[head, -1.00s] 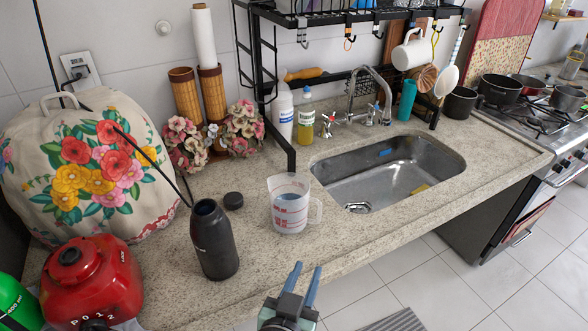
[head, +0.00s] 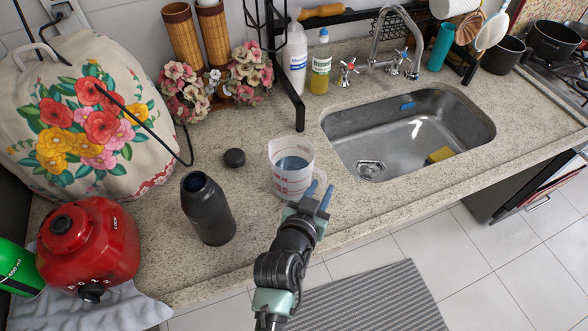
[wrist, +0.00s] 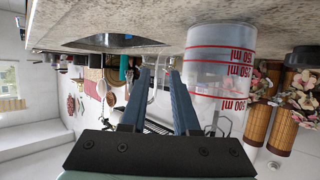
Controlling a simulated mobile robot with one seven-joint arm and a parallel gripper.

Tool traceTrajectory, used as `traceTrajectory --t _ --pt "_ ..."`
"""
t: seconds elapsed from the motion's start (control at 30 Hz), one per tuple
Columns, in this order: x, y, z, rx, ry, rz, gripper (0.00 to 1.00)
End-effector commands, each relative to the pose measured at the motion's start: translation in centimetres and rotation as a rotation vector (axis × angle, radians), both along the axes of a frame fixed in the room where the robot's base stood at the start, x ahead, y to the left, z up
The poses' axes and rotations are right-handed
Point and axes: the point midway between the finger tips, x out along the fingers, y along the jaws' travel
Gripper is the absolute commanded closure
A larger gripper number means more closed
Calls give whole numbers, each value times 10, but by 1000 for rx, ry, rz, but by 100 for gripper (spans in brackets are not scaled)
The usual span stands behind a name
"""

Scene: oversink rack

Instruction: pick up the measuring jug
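The measuring jug (head: 291,166), clear with red markings, stands upright on the stone counter, left of the sink, with bluish contents visible through its top. My gripper (head: 318,193) is at the jug's front right side, by its handle. In the wrist view, which is upside down, the jug (wrist: 222,70) is right of the two blue fingers of my gripper (wrist: 160,75). The fingers are apart, and a pale loop that looks like the handle shows between them. I cannot tell whether either finger touches it.
A dark open bottle (head: 208,210) stands left of my gripper, with a black cap (head: 234,157) behind it. The sink (head: 415,140) is to the right. Flowers (head: 240,75), a soap bottle (head: 321,65) and a black rack post stand behind. A red container (head: 88,245) is at far left.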

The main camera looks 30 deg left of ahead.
Motion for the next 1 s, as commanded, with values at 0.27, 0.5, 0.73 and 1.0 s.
traceTrajectory --t 0.27,0.5,0.73,1.0 --pt "21 3 -5 -2 -1 0 71" --pt "45 8 -16 -1 -1 0 71" --pt "50 9 -19 1 -1 1 71" --pt "49 8 -19 0 0 0 98"
